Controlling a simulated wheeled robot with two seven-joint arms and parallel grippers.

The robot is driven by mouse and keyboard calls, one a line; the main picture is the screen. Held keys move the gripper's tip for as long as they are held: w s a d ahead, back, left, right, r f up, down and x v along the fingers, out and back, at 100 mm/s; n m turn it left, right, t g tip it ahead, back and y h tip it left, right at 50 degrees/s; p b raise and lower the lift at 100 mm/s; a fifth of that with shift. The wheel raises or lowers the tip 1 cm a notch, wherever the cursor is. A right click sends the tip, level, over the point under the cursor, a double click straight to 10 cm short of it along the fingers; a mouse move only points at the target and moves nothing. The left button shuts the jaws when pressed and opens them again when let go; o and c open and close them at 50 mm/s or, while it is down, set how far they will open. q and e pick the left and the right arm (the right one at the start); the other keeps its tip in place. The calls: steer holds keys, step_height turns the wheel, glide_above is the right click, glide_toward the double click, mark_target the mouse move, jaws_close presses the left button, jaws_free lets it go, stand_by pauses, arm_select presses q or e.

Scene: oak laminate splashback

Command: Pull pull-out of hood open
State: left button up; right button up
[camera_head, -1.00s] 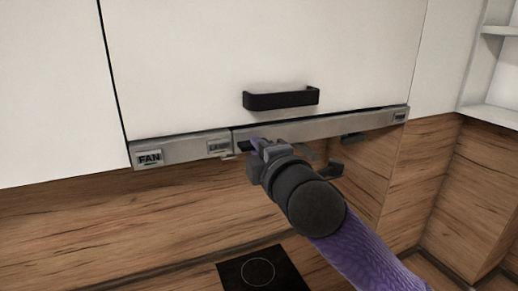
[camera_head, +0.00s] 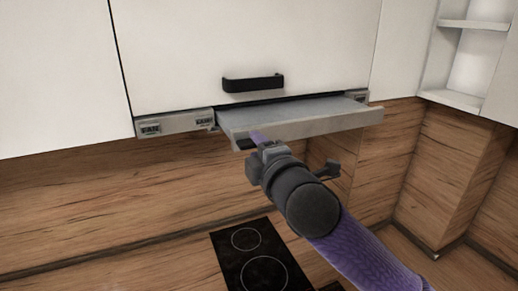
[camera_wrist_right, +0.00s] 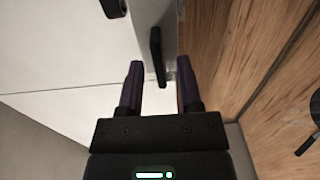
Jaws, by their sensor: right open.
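The hood's pull-out (camera_head: 310,125) is a grey metal tray that stands out from under the white cabinet in the head view. A dark handle (camera_head: 246,144) shows at the left part of its front edge, mostly hidden by my gripper; a dark handle (camera_wrist_right: 156,52) also shows between the fingers in the right wrist view. My right gripper (camera_head: 262,143) is at the front edge of the pull-out. In the wrist view its fingers (camera_wrist_right: 160,80) are apart, one on each side of the handle. I cannot tell whether they touch it. My left gripper is not in view.
A white cabinet door with a black handle (camera_head: 253,83) is above the pull-out. A fixed strip with a FAN label (camera_head: 151,128) is at its left. A black cooktop (camera_head: 248,260) lies below. Open shelves (camera_head: 455,97) stand at the right. The wood splashback is behind.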

steer(key=b+v, duration=0.2)
steer(key=v, duration=0.8)
steer(key=shift+b, duration=0.4)
steer(key=shift+w, duration=0.1)
